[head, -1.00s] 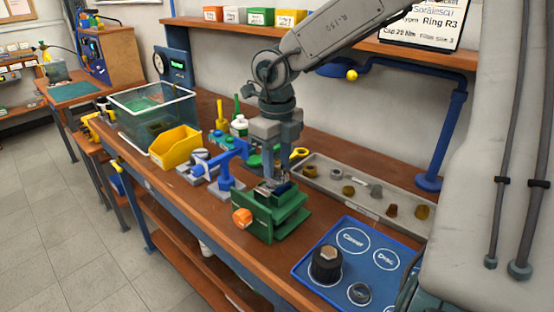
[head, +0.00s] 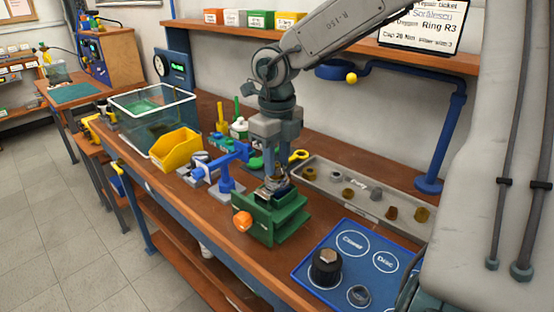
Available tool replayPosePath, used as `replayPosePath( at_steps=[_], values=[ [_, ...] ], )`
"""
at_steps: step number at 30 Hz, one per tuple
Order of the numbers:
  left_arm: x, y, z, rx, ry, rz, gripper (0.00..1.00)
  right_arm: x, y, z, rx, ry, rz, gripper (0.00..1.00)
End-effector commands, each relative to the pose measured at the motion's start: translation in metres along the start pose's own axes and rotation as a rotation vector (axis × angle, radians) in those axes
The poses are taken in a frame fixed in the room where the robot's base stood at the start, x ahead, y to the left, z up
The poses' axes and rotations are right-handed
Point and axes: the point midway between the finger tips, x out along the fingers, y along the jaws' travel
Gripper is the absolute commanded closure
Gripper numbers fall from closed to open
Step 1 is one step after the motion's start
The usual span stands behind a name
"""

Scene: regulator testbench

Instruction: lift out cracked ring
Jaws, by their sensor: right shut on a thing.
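My right gripper (head: 276,176) points straight down over the green vise (head: 268,222), which has an orange knob and stands at the bench's front edge. The gripper is shut on a small part at the vise's top, which I take to be the cracked ring; the fingers largely hide it, and no crack can be made out. Dark and metallic pieces (head: 270,193) show between the vise jaws, just below the fingertips. Whether the held part is clear of them cannot be told. My left gripper is out of view.
A grey tray (head: 322,185) with several small fittings lies right of the vise. A blue mat (head: 312,268) with labelled circles carries a black knobbed part (head: 326,266). A blue stand (head: 226,178), yellow bin (head: 176,150) and clear box (head: 190,107) stand left.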

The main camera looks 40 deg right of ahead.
Motion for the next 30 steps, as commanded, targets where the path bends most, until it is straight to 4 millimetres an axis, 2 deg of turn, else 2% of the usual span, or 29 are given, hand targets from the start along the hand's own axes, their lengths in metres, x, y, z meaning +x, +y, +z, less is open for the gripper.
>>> replayPosePath(
  at_steps=[30],
  values=[
    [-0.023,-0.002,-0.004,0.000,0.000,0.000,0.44,-0.039,0.000,0.000,0.000,0.000,0.000,0.86]
  ],
)
